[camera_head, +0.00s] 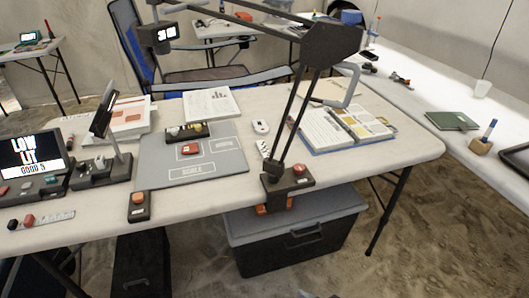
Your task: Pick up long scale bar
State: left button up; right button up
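A long pale strip with small markings (55,217), which looks like the long scale bar, lies flat near the front left edge of the white table (300,188). A small red block (29,220) and a small dark block sit at its left end, on or against it; I cannot tell which. A short black-and-white piece (264,149) lies right of the grey mat (218,171), partly beside the lamp-like arm. Neither of my grippers is in view.
A display reading "LOW LIT" (33,147) and a black stand (103,165) are behind the strip. A black and orange button box (139,207) is to its right. A jointed arm on a black base (290,178) rises over the table. A lidded grey bin (292,233) stands below.

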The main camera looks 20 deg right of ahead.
aim_at(261, 144)
jog(key=u, duration=3.5)
jog(key=k, duration=1.8)
jog(key=z, duration=0.35)
